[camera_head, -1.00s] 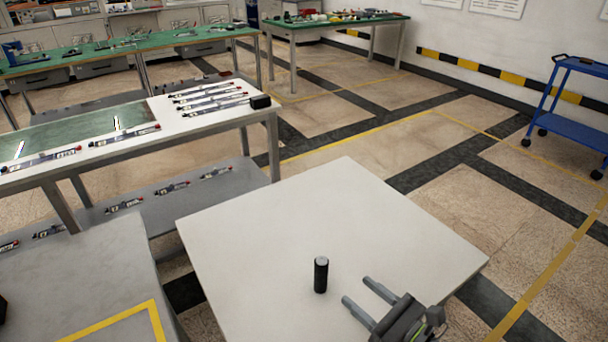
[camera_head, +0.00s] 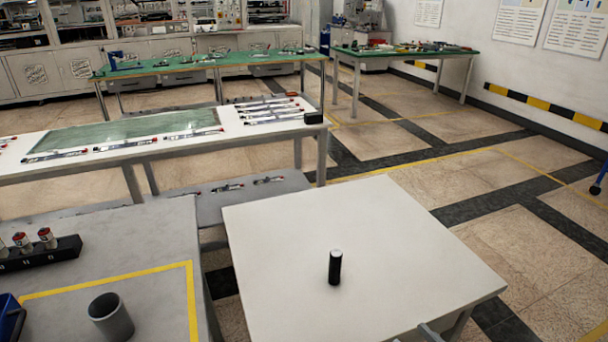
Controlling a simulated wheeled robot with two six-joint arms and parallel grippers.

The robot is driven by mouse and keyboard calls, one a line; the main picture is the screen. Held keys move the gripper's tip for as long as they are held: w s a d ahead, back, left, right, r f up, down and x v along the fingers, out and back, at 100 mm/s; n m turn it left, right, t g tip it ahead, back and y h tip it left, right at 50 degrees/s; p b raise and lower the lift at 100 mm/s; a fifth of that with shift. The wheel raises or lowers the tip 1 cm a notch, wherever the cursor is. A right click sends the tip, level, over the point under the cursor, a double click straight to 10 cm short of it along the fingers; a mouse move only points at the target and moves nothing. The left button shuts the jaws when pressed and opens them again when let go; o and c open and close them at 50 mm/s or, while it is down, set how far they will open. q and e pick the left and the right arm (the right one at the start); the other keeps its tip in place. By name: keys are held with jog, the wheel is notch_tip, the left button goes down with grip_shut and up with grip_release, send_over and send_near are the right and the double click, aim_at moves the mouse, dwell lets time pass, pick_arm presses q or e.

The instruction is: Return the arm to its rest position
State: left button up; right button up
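A black cylinder (camera_head: 335,267) stands upright on the white table (camera_head: 400,235) in front of me. Only a grey finger of my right gripper (camera_head: 430,333) shows at the bottom edge, beside the table's front edge and apart from the cylinder. The rest of that gripper is out of the picture, so its opening cannot be judged. My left gripper is not in view.
A grey table (camera_head: 110,240) at left carries a grey cup (camera_head: 111,318), a black rack (camera_head: 40,254) with red-topped parts, and a yellow taped outline. Behind stands a long white bench (camera_head: 245,125) with several slim tools. Open floor lies to the right.

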jog(key=s+d+f+n+g+h+p, duration=0.15)
jog(key=f+n, duration=0.25)
jog(key=f, duration=0.5)
jog(key=s+d+f+n+g+h, duration=0.2)
jog(key=d+f+n+g+h, duration=0.1)
jog(key=f, duration=0.7)
jog(key=s+d+f+n+g+h+p, duration=0.1)
jog(key=s+d+f+n+g+h, duration=0.2)
jog(key=f, duration=0.6)
jog(key=s+f+n+g, duration=0.2)
jog(key=s+f+n, duration=0.4)
jog(key=s, duration=0.3)
jog(key=s+d+f+n+g+h+p, duration=0.1)
jog(key=s+f+n+g, duration=0.1)
jog(key=s+f+n, duration=0.3)
jog(key=s+d+f+n+g+h+p, duration=0.1)
jog(key=s+f+n+g, duration=0.2)
jog(key=s, duration=1)
notch_tip(320, 180, down, 4)
jog(key=n, duration=0.5)
jog(key=shift+r+n, duration=0.2)
jog(key=shift+n, duration=0.1)
jog(key=shift+s, duration=0.1)
